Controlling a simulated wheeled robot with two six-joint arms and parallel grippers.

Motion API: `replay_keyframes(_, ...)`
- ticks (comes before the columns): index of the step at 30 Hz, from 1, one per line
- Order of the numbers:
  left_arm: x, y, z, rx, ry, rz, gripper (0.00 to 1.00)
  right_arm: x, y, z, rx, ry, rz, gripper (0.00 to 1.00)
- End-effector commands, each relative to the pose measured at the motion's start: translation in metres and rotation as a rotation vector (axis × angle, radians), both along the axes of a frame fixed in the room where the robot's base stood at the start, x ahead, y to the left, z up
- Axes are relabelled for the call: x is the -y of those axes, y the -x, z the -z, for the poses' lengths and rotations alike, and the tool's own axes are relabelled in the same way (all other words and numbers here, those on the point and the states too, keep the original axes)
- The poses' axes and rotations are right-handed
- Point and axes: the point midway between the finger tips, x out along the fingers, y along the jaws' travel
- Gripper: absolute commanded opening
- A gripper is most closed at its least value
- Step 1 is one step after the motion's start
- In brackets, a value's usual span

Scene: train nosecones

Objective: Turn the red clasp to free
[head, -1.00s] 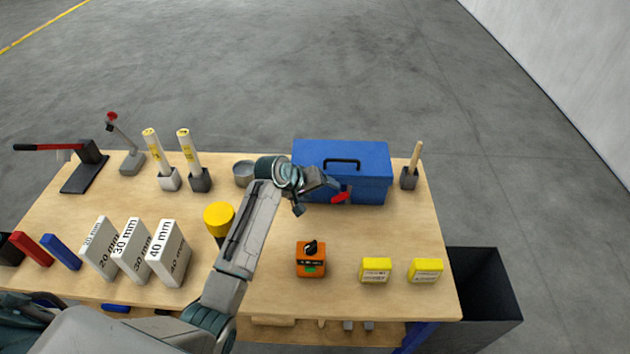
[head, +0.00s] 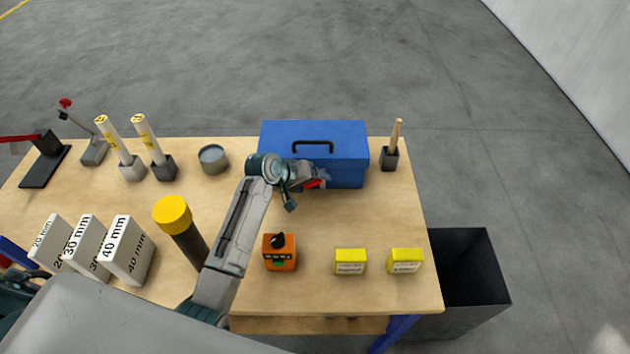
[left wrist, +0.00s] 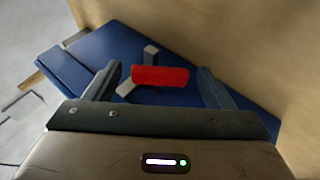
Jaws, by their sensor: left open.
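The red clasp (head: 314,183) is on the front face of the blue toolbox (head: 345,172), which stands at the back of the workbench. My left gripper (head: 312,178) is at the front of the toolbox, right by the clasp. In the left wrist view the red clasp (left wrist: 160,77) lies between the two open fingers of the left gripper (left wrist: 158,88), with a gap to each. A grey piece (left wrist: 150,53) shows behind the clasp. Whether the fingertips touch the toolbox, I cannot tell. My right gripper is not in view.
An orange device with a black knob (head: 280,252) and two yellow boxes (head: 350,262) stand in front. A wooden-handled tool (head: 395,140) is right of the toolbox, a round tin (head: 213,158) left. A yellow-capped cylinder (head: 173,214) stands beside my left forearm. Bare wood (head: 335,220) lies before the toolbox.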

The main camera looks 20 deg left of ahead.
Motion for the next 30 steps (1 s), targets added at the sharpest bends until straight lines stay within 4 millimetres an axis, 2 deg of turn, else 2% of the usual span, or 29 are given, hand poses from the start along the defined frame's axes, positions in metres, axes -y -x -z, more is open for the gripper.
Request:
replay_keyframes(1,0.000,0.000,0.001,0.000,0.000,0.000,0.76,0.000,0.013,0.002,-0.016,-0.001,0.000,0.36)
replay_keyframes(3,0.000,0.000,0.001,0.000,0.000,0.000,0.76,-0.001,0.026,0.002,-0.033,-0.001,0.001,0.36)
replay_keyframes(8,0.000,0.000,0.000,0.000,0.000,0.000,0.76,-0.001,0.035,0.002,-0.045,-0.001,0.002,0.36)
replay_keyframes(15,0.000,0.000,0.000,0.000,0.000,0.000,0.32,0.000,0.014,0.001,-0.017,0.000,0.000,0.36)
replay_keyframes(18,0.000,0.000,0.001,0.001,0.002,0.000,0.32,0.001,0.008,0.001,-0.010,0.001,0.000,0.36)
replay_keyframes(23,-0.002,0.001,0.004,0.016,0.056,0.001,0.32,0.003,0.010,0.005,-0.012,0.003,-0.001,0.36)
replay_keyframes(30,-0.004,0.001,0.009,0.069,0.240,0.002,0.32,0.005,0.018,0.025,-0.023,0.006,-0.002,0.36)
